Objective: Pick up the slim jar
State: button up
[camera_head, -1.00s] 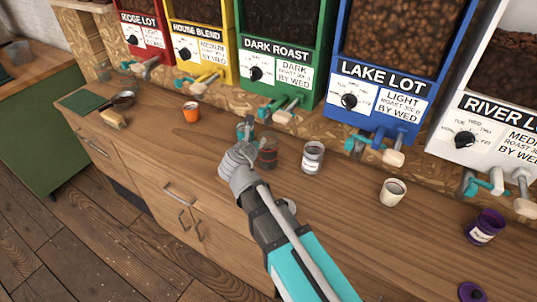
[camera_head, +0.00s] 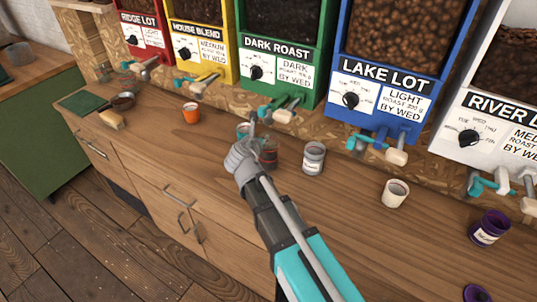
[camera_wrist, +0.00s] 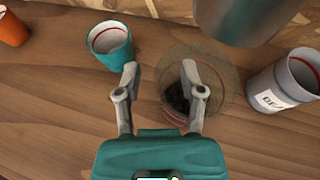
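Which container is the slim jar I cannot tell for sure. A clear glass jar with dark contents (camera_head: 269,154) stands by my gripper (camera_head: 250,138); the wrist view shows it from above (camera_wrist: 222,92), partly behind the right finger. A teal cup-like jar (camera_wrist: 108,48) stands to its left, mostly hidden by my gripper in the head view (camera_head: 243,130). A grey jar with a white label (camera_head: 313,160) stands to its right, also in the wrist view (camera_wrist: 268,82).
An orange cup (camera_head: 191,113) stands left, a cream cup (camera_head: 394,194) and a purple jar (camera_head: 488,230) right. Bean dispensers (camera_head: 375,100) with protruding taps line the back. A grey rounded thing (camera_wrist: 240,15) overhangs at the wrist view's top.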

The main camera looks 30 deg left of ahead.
grip_shut()
jog(key=shift+r, duration=0.1)
dwell(0.4)
